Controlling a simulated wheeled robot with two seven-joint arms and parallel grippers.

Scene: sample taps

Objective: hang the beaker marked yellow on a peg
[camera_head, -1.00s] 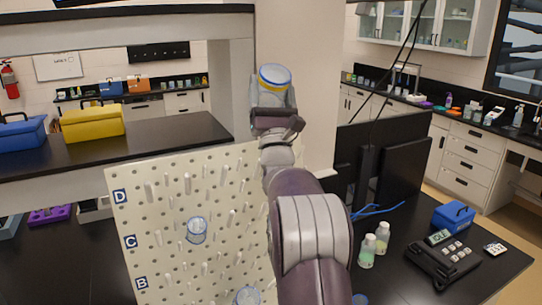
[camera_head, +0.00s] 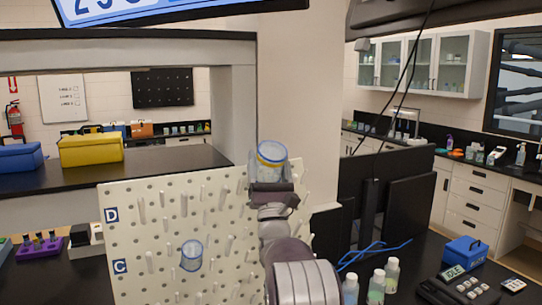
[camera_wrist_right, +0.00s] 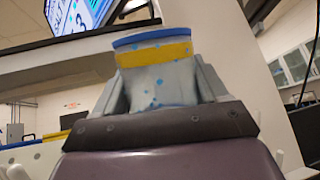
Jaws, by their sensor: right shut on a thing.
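The beaker marked yellow (camera_head: 271,155) is clear with a blue rim and a yellow band. My right gripper (camera_head: 270,175) is shut on it, in front of the upper right part of the pegboard. In the right wrist view the beaker (camera_wrist_right: 155,75) sits between the fingers, its yellow band just under the blue rim. The white pegboard (camera_head: 150,285) carries several pegs and the row labels D and C. Another blue-rimmed beaker (camera_head: 191,256) hangs on the board near row C. My left gripper is not in view.
A pale pillar (camera_head: 295,80) stands behind the board's right side. A dark shelf behind holds a yellow box (camera_head: 91,149) and a blue box (camera_head: 20,157). Bottles (camera_head: 376,287), dark monitors (camera_head: 400,205) and a balance (camera_head: 455,290) stand to the right. Several pegs on the board are bare.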

